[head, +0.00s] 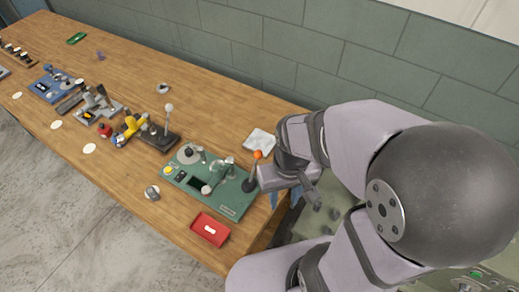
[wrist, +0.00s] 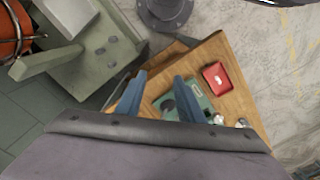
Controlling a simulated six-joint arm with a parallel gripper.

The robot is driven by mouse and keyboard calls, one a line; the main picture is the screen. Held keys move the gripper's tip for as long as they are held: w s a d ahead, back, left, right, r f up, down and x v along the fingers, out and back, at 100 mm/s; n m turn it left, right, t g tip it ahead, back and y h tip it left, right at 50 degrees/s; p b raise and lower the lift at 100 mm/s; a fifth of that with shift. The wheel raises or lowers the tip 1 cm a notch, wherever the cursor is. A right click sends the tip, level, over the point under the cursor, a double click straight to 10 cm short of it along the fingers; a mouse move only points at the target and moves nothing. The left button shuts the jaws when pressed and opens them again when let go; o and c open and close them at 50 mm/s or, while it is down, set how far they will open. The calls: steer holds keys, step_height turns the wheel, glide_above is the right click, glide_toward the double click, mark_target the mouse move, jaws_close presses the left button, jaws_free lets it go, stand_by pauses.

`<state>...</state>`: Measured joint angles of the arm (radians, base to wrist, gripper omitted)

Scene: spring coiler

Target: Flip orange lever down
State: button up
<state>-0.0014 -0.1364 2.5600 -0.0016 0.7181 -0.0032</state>
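The orange lever (head: 257,155) is an orange ball on a dark upright stem. It stands at the right end of the green coiler base (head: 222,188) in the head view, with its ball up. My gripper (head: 284,199) is just right of the lever, past the end of the coiler, with blue fingers pointing down. In the wrist view my gripper (wrist: 157,76) has its two fingers apart with nothing held between them. The green base (wrist: 197,99) shows partly behind the right finger there. I cannot make out the orange ball in the wrist view.
A red tray (head: 210,229) lies at the table's front edge. A white pad (head: 260,141) lies behind the lever. A grey cylinder (head: 152,192) and other small devices stand further left on the wooden table (head: 120,200). A green-grey machine (wrist: 100,45) stands beyond the table's right end.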

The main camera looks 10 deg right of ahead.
steer(key=c, duration=0.5)
steer(key=shift+w, duration=0.25)
jaws_close()
steer(key=w+d+m+b, duration=0.3)
steer(key=w+m+b, duration=0.4)
steer(key=w, duration=2)
steer(key=shift+d+f+t+y+b, duration=0.15)
steer(key=shift+f+t+y+b, duration=0.15)
steer(key=shift+b, duration=2.5)
steer(key=shift+s, duration=0.1)
